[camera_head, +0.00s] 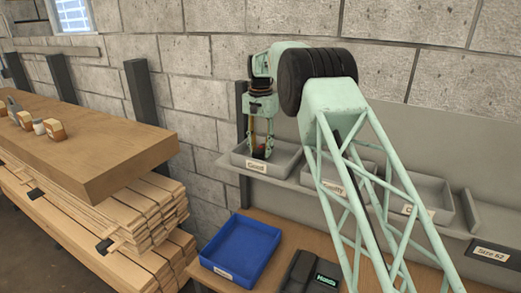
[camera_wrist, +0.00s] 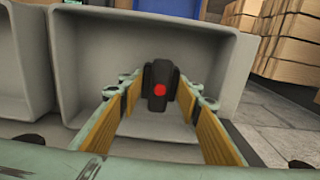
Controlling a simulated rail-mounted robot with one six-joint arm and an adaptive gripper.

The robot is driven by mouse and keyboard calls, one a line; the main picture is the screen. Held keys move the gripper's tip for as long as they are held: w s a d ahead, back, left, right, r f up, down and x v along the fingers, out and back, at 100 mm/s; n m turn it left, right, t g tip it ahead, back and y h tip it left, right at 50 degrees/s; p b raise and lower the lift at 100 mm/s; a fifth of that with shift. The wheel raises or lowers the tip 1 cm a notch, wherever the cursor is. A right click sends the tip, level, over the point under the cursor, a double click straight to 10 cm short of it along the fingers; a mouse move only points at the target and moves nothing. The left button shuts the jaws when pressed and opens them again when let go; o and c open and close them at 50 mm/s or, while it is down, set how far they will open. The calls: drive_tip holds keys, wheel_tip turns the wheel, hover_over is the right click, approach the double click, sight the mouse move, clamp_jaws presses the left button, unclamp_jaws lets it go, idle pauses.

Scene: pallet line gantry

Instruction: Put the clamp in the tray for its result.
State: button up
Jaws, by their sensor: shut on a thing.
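My gripper (camera_head: 261,145) is shut on the clamp, a small black piece with a red dot. The clamp (camera_wrist: 157,78) shows between the yellow finger pads in the wrist view. In the head view the dark clamp (camera_head: 258,155) is low between the fingers, within the grey tray labelled "Good" (camera_head: 240,162). I cannot tell whether it touches the floor of that tray. The tray also surrounds the fingers in the wrist view (camera_wrist: 90,45). Right of it is a tray labelled "Faulty" (camera_head: 333,188), and a third tray (camera_head: 440,195) has a label partly hidden by my arm.
A blue tray (camera_head: 240,247) and a black device with a green-lit screen (camera_head: 312,272) are on the wooden bench below. A wooden slab (camera_head: 80,145) with several small pieces rests at left above stacked boards. A dark plate reads "Size 62" (camera_head: 493,253).

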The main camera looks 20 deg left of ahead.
sight(261, 147)
drive_tip(key=shift+f, duration=0.1)
drive_tip(key=o, duration=1.1)
drive_tip(key=shift+r, duration=6.15)
